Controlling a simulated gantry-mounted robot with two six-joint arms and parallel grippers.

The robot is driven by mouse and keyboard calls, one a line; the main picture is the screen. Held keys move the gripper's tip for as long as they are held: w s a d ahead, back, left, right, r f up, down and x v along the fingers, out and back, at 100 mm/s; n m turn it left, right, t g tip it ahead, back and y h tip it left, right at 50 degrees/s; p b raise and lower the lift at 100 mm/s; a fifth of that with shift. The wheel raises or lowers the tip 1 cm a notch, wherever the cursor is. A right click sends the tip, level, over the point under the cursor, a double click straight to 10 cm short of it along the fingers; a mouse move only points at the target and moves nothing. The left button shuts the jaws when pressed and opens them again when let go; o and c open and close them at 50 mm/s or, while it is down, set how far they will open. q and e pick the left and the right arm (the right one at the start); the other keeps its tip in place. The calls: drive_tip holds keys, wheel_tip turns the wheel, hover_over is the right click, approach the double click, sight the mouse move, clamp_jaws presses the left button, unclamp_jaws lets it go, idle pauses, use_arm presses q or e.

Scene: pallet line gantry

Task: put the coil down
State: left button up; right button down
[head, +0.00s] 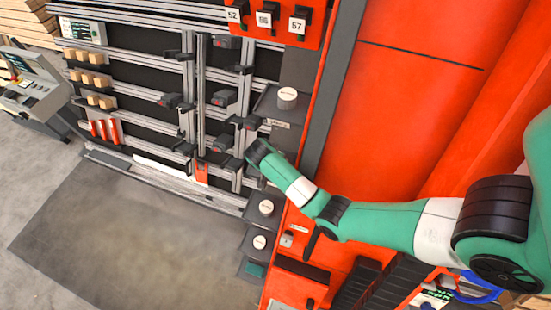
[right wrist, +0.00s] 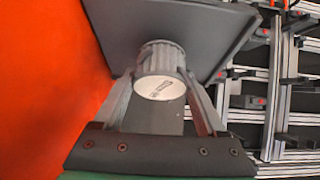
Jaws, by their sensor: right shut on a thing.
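The coil (right wrist: 161,62) is a ribbed grey cylinder with a white printed label on its end face. In the right wrist view it sits between the two fingers of my right gripper (right wrist: 160,85), which is shut on it. A dark grey plate (right wrist: 200,28) lies directly beyond the coil; I cannot tell whether they touch. In the head view my right gripper (head: 257,151) is beside the profile rack, below the upper dark shelf (head: 268,108). The held coil cannot be made out there. My left gripper is not in view.
Similar grey coils with white labels stand on dark shelves: one upper coil (head: 287,97), and two lower ones, a nearer coil (head: 259,242) and another coil (head: 266,207). The aluminium rack (head: 201,85) with black clamps is left of the gripper. An orange panel (head: 400,90) stands right.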

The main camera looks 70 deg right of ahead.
drive_tip(key=shift+f, duration=0.45)
